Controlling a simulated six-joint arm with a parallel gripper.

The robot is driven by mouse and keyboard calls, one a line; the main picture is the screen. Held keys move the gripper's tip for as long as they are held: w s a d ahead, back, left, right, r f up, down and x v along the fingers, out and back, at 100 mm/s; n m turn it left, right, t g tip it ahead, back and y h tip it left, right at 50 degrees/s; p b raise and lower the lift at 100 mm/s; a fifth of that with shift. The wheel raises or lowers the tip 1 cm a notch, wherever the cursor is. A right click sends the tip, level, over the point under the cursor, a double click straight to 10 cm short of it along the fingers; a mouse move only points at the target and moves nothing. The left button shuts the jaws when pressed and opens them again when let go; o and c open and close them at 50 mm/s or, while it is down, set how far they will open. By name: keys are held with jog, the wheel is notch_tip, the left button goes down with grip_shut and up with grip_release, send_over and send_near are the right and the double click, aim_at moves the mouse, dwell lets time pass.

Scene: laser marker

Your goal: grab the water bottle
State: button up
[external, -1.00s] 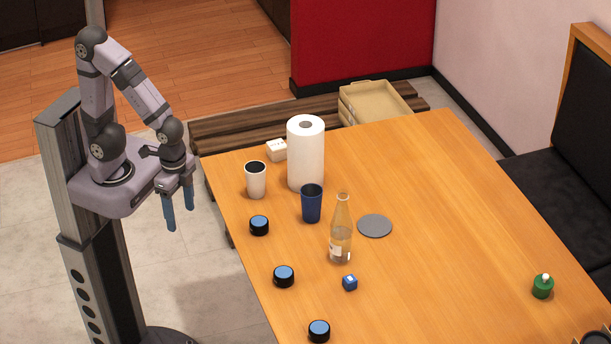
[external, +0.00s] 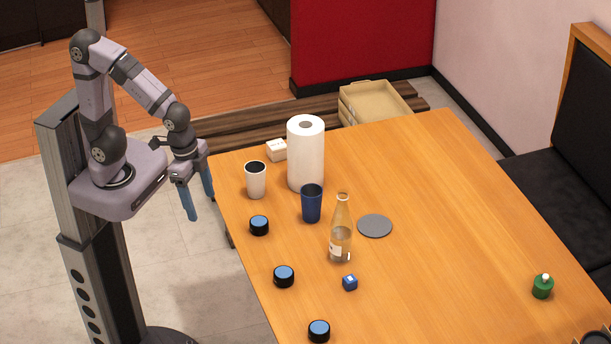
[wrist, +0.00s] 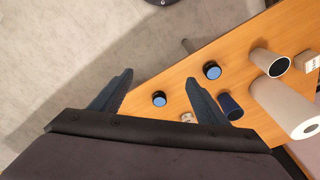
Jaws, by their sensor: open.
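The water bottle (external: 341,240) is clear glass with a narrow neck and a pale label. It stands upright on the wooden table in the external view, right of and below the blue cup. My gripper (external: 200,204) is open and empty, with its blue fingers pointing down. It hangs beside the table's left edge, well apart from the bottle. The wrist view shows the two fingers (wrist: 160,78) spread apart with nothing held. A small pale shape shows there by the right finger; I cannot tell whether it is the bottle.
A blue cup (external: 311,205) stands close to the bottle. A white cup (external: 255,181) and a paper towel roll (external: 305,155) stand behind. Black-and-blue round pieces (external: 283,276) line the near edge.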

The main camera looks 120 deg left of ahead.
aim_at(351, 233)
jog(key=w+a+t+h+b, duration=0.1)
jog(key=w+a+t+b, duration=0.65)
jog(key=w, duration=0.65)
jog(key=w+a+t+b, duration=0.4)
jog(key=w+a+t, duration=0.5)
jog(key=w+a, duration=0.45)
jog(key=shift+m+h, duration=0.4)
jog(key=shift+m, duration=0.3)
jog(key=f, duration=1)
jog(key=w+f, duration=0.1)
jog(key=f, duration=0.3)
jog(key=shift+d+f, duration=0.35)
jog(key=shift+f, duration=0.05)
jog(key=shift+w+p, duration=0.3)
jog(key=shift+w, duration=0.45)
jog(key=shift+w+d+p, duration=0.15)
jog(key=shift+w+p, duration=0.25)
jog(key=shift+w, duration=2.1)
